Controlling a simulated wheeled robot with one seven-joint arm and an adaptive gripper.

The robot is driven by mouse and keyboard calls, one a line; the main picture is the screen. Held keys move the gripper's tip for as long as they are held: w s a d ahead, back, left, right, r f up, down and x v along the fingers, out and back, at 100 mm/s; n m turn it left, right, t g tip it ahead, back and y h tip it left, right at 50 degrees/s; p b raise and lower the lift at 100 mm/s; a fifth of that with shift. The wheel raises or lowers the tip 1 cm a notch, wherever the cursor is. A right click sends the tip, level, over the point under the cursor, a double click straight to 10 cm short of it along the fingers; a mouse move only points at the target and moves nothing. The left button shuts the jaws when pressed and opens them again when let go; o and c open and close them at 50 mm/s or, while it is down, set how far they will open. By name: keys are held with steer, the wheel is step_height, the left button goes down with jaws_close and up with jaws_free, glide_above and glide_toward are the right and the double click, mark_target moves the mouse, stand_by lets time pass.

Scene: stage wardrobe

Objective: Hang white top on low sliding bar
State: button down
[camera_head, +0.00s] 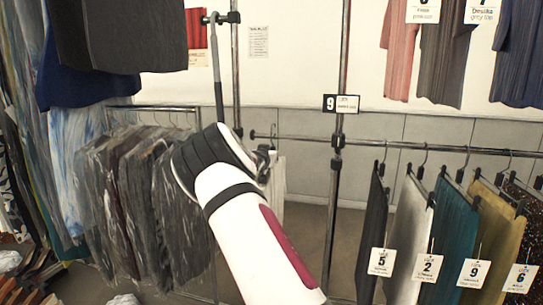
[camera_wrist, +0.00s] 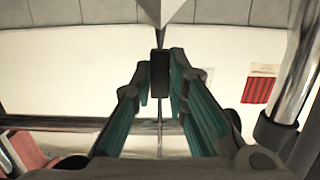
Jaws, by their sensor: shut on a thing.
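The white top (camera_head: 279,185) shows in the head view as a narrow pale strip just right of my arm, which hides most of it. A small part of pale cloth (camera_wrist: 166,10) shows at the top of the wrist view. My gripper (camera_head: 266,157) is near the left end of the low bar (camera_head: 400,146). In the wrist view my gripper (camera_wrist: 160,85) is shut on a dark block (camera_wrist: 160,70), which appears to be part of the hanger. The head view does not clearly show whether the hanger's hook touches the bar.
Several tagged garments (camera_head: 455,230) hang on the low bar at the right. Bagged dark clothes (camera_head: 135,190) hang at the left. A chrome upright (camera_head: 340,190) stands right of my gripper. The bar between my gripper and the upright looks free.

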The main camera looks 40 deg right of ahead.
steer(key=shift+f, duration=0.2)
steer(key=shift+f+b, duration=0.35)
steer(key=shift+b, duration=0.1)
steer(key=shift+f+b, duration=0.8)
steer(key=shift+f, duration=0.3)
steer(key=shift+r, duration=0.1)
steer(key=c, duration=1.5)
jaws_free()
steer(key=shift+s+a, duration=0.1)
